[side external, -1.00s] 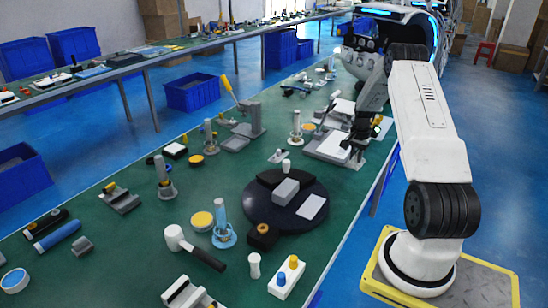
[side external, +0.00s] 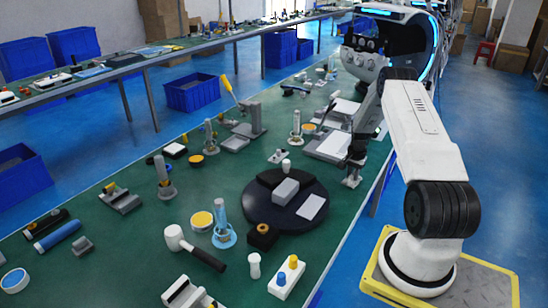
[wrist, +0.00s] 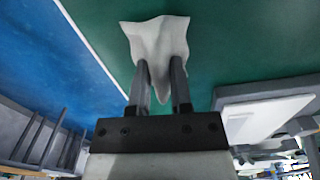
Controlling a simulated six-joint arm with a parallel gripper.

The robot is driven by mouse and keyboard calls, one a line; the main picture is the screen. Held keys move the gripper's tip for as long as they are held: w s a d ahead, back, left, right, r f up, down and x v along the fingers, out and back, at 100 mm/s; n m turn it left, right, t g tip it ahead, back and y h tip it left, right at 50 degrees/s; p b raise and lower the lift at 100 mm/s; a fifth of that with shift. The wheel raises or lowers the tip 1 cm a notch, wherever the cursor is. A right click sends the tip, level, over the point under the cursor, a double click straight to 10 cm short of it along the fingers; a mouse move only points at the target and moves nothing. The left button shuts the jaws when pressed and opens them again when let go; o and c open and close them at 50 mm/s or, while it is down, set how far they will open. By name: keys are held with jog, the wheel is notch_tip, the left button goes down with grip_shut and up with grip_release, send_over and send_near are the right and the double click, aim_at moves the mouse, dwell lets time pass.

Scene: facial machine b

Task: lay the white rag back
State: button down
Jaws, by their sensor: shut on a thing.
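The white rag (wrist: 158,38) hangs in folds at the fingertips of my gripper (wrist: 160,72) in the wrist view. The two dark fingers are shut on it, with a fold between them. In the side external view my gripper (side external: 354,172) is low near the table's right edge, just right of a grey flat fixture. The rag (side external: 351,182) is small and pale below the fingers there. I cannot tell whether its lower edge touches the table.
The grey fixture with a white top (side external: 332,145) stands close to my gripper; it also shows in the wrist view (wrist: 262,115). A dark round plate (side external: 262,215) with a grey block lies nearer the camera. Green table (wrist: 85,25) is bare around the rag.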

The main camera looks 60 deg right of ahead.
aim_at(353, 172)
jog(key=shift+f, duration=0.35)
jog(key=shift+f, duration=0.3)
jog(key=c, duration=0.5)
grip_release()
jog(key=shift+c, duration=0.2)
jog(key=shift+r, duration=0.1)
jog(key=shift+d+r, duration=0.1)
jog(key=shift+r, duration=3.8)
